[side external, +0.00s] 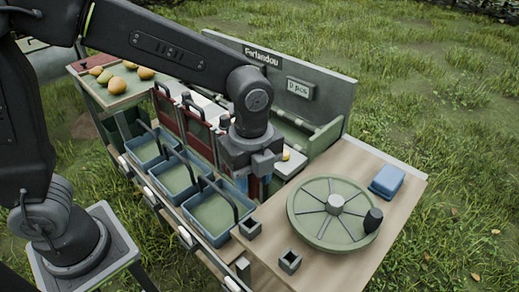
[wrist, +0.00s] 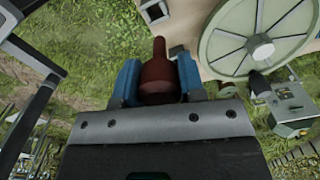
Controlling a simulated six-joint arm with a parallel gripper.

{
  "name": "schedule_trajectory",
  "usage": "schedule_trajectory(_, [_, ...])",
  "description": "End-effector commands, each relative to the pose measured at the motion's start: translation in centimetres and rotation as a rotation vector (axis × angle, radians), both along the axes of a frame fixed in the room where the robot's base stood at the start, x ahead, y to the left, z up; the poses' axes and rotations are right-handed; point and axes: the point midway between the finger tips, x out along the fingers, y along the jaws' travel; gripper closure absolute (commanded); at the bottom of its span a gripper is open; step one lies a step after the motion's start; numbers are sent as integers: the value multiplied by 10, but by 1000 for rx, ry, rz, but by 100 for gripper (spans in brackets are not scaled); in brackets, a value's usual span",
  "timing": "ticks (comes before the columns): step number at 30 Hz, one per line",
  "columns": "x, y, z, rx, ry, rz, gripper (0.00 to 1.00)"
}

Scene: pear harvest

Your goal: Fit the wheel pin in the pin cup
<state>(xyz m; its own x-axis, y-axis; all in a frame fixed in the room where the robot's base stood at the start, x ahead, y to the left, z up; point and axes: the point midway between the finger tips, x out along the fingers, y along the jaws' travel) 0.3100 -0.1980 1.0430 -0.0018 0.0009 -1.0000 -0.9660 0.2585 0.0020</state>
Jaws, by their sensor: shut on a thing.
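My gripper (side external: 254,186) is over the left end of the wooden table top, pointing down. In the wrist view its two blue fingers (wrist: 159,80) are shut on a dark red pin (wrist: 157,70) with a rounded body and a narrower neck. I take this for the wheel pin; in the side view it is mostly hidden by the gripper. Two small dark square cups stand on the table, one near the blue trays (side external: 250,228) and one at the front edge (side external: 289,261). I cannot tell which is the pin cup. The pin is apart from both.
A green spoked wheel (side external: 313,208) with a black knob (side external: 373,219) fills the table's middle. A blue box (side external: 387,180) sits behind it. Blue trays with dark handles (side external: 212,222) stand left of the gripper. A grey panel (side external: 320,85) rises behind. Pears lie on the far-left shelf.

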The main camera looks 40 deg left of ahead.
Motion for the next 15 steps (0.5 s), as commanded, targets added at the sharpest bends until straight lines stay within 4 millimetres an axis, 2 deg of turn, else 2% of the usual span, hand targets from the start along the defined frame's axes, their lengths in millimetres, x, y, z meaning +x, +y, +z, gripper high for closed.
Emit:
schedule_trajectory(3, [-7, 1, -16, 0, 0, -1, 88])
schedule_trajectory(15, [-9, 1, -46, 0, 1, 0, 88])
